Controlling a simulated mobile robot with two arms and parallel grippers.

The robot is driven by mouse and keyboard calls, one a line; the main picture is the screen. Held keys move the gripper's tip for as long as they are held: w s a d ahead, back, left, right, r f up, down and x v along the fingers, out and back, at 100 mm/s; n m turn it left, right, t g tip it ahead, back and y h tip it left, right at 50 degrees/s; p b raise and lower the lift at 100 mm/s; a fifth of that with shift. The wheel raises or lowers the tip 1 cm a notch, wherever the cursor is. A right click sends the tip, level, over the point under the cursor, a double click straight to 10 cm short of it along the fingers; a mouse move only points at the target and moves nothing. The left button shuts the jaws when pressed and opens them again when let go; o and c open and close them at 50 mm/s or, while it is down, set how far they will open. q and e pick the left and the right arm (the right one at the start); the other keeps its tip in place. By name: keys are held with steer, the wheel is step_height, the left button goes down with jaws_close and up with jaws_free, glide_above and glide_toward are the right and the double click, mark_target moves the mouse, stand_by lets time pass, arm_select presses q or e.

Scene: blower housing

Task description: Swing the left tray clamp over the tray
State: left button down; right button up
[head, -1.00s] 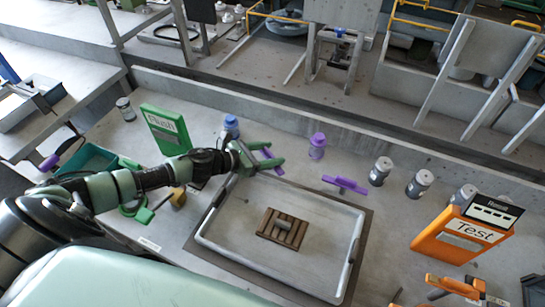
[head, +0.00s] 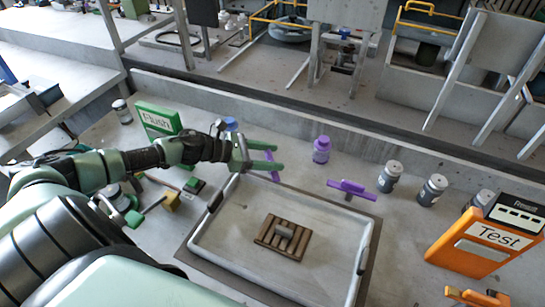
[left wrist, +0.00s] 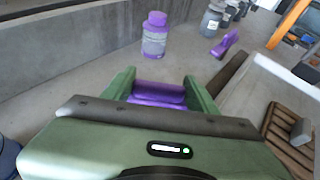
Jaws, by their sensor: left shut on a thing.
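The left tray clamp (head: 273,168), a purple bar, is at the far left corner of the tray, between the fingers of my left gripper (head: 277,157). In the left wrist view the clamp (left wrist: 159,93) lies crosswise between the green fingers, which are shut on it. Its pivot is hidden by the gripper. The white-rimmed tray (head: 222,268) lies in front of the gripper, on a dark mat. A second purple clamp (head: 350,188) stands on a post at the tray's far right, its bar along the far rim. My right gripper is not in view.
Grey jars (head: 390,177) and an orange Test panel (head: 466,246) are at right. A green Flush panel (head: 158,119) is at left.

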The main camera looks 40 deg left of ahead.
arm_select(q)
steer(key=shift+c, duration=2.2)
jaws_free()
steer(key=shift+s+a+r, duration=0.1)
steer(key=shift+s+a, duration=0.25)
steer(key=shift+s, duration=0.05)
steer(key=shift+v, duration=3.35)
steer(key=shift+r, duration=0.1)
